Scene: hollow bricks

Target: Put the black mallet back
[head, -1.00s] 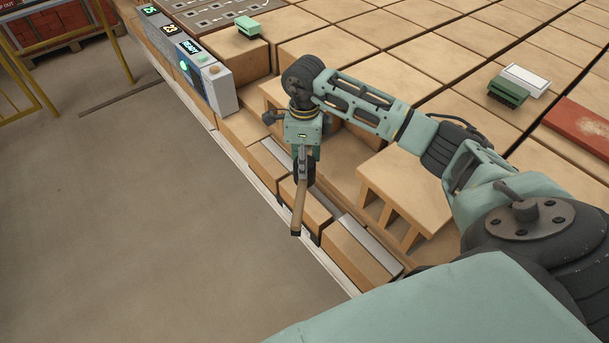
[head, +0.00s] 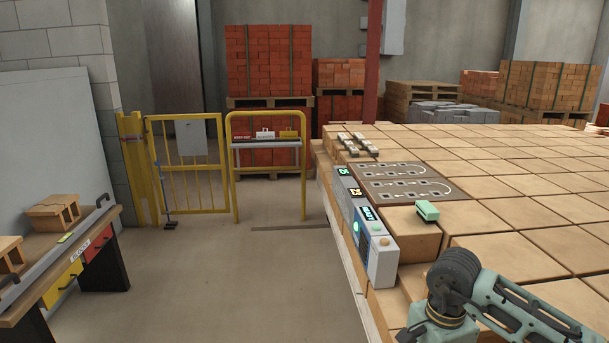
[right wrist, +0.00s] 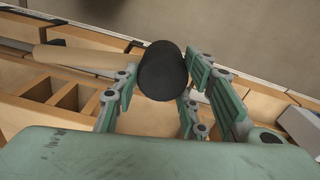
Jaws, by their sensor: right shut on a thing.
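The black mallet shows in the right wrist view, with its black head (right wrist: 162,70) between the fingers of my right gripper (right wrist: 163,82). Its pale wooden handle (right wrist: 80,60) sticks out to the left. My right gripper is shut on the mallet. The mallet is held over the edge of the brick stack, with grey floor beyond it. In the head view only part of my right arm (head: 455,285) shows at the bottom right; its fingers and the mallet are below the frame. My left gripper is in neither view.
A yellow rail stand (head: 268,142) with a grey shelf and small coloured signs stands at the back. A yellow gate (head: 183,165) is beside it. A bench (head: 85,245) with drawers and hollow bricks is at left. A control panel (head: 375,245) edges the brick stack (head: 530,215). The floor between is clear.

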